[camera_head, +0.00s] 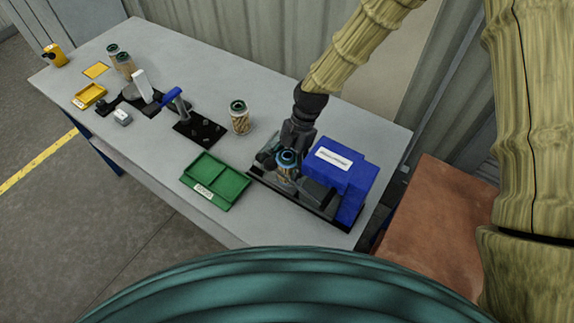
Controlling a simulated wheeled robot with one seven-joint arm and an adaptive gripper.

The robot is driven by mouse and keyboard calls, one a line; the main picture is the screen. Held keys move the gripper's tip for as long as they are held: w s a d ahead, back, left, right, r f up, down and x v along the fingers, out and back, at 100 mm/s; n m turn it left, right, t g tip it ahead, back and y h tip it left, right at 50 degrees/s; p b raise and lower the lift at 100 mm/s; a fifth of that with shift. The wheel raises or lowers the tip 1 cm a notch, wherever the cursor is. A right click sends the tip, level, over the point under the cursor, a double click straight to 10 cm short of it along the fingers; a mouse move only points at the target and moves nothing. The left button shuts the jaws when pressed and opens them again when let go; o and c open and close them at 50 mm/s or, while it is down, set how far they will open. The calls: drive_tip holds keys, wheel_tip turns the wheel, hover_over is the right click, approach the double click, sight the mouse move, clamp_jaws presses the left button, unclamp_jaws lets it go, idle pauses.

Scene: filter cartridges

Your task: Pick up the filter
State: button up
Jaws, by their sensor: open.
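A filter cartridge (287,157) with a dark teal ring on top stands in a dark fixture at the right end of the table, in front of a blue box. My gripper (285,163) is over it, pointing down, with its open fingers beside the cartridge's upper part. Whether the fingers touch it cannot be told. The cartridge's lower part is mostly hidden by the gripper and fixture. Another filter cartridge (240,121), pale with a green top, stands upright on the table to the left. Two similar cartridges (124,65) stand at the far left.
The blue box (352,180) with a white label stands close right of my gripper. A green divided tray (214,181) lies left of the fixture. A black base with a blue-handled clamp (172,96) and a yellow tray (90,95) are further left. The table's back (215,75) is clear.

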drive_tip(key=shift+c, duration=0.4)
drive_tip(key=c, duration=0.8)
drive_tip(key=shift+o, duration=0.2)
